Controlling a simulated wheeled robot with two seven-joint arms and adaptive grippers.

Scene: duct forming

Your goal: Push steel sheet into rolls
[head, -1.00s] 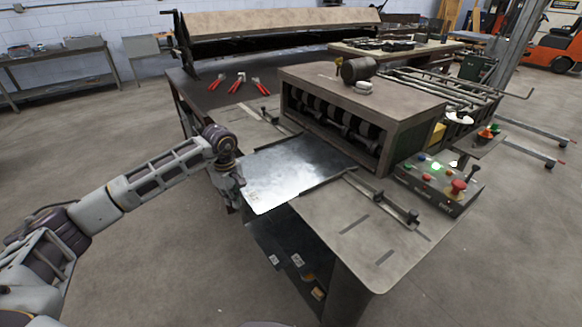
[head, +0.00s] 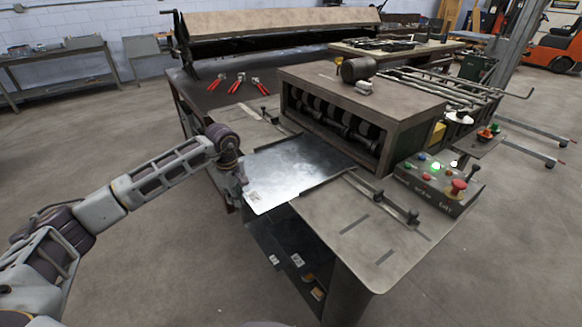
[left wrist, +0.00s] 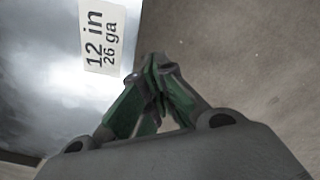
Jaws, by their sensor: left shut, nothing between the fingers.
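The steel sheet (head: 298,170) lies flat on the machine's infeed table, its far edge at the opening under the rolls (head: 335,121). In the left wrist view the sheet (left wrist: 45,80) fills the left side, with a white label (left wrist: 101,38) reading "12 in 26 ga". My left gripper (head: 240,196) is at the sheet's near left edge in the head view. In the left wrist view its green fingertips (left wrist: 156,66) are closed together with nothing between them, beside the sheet's edge. I cannot tell whether they touch it. My right gripper is not in view.
A control box (head: 440,182) with coloured buttons and a red knob stands right of the rolls. Guide bars (head: 383,199) flank the sheet. Several red-handled tools (head: 240,82) lie on the bench behind. The front right tabletop (head: 360,232) is bare.

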